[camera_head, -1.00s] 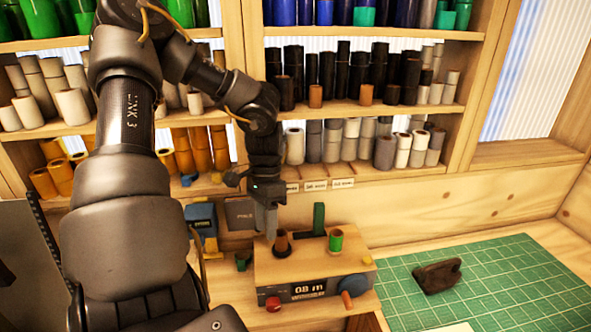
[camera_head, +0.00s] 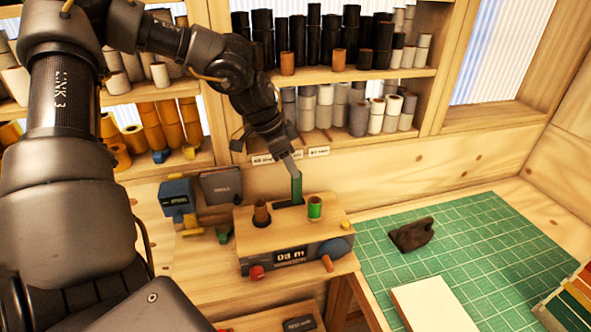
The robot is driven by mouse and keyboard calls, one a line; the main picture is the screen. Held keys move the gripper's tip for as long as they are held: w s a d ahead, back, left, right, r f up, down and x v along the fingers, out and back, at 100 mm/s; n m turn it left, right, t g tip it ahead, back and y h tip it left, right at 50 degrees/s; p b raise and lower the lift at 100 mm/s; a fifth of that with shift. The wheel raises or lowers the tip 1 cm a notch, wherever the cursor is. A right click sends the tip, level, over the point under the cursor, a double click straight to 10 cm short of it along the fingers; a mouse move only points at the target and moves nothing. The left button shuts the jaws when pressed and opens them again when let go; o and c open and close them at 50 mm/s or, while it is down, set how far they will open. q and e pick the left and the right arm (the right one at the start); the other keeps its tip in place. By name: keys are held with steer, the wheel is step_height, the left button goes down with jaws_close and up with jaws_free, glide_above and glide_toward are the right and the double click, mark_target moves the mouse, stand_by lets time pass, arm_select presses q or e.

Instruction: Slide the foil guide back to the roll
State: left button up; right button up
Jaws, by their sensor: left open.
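The winding machine (camera_head: 335,218) is a wooden-topped box with a lit display reading about "03 m" on its front. A brown roll (camera_head: 261,217) stands at the left of its top, and a green roll (camera_head: 314,208) stands at the right. A tall, thin dark green upright piece, which looks like the foil guide (camera_head: 297,189), stands behind and between them, nearer the green roll. My left gripper (camera_head: 291,166) is open, its fingers pointing down at the top of the guide. I cannot tell whether they touch it. My right gripper is not in view.
A green cutting mat (camera_head: 460,240) lies to the right with a dark lump (camera_head: 411,234) and a white pad (camera_head: 435,305) on it. Shelves of foil rolls stand behind. A blue device (camera_head: 177,199) and a grey box (camera_head: 221,185) stand left of the machine.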

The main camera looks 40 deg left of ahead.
mark_target(297, 188)
arm_select(q)
steer(key=shift+p+x, duration=0.6)
steer(key=shift+x, duration=1.75)
steer(key=shift+w, duration=0.1)
jaws_close()
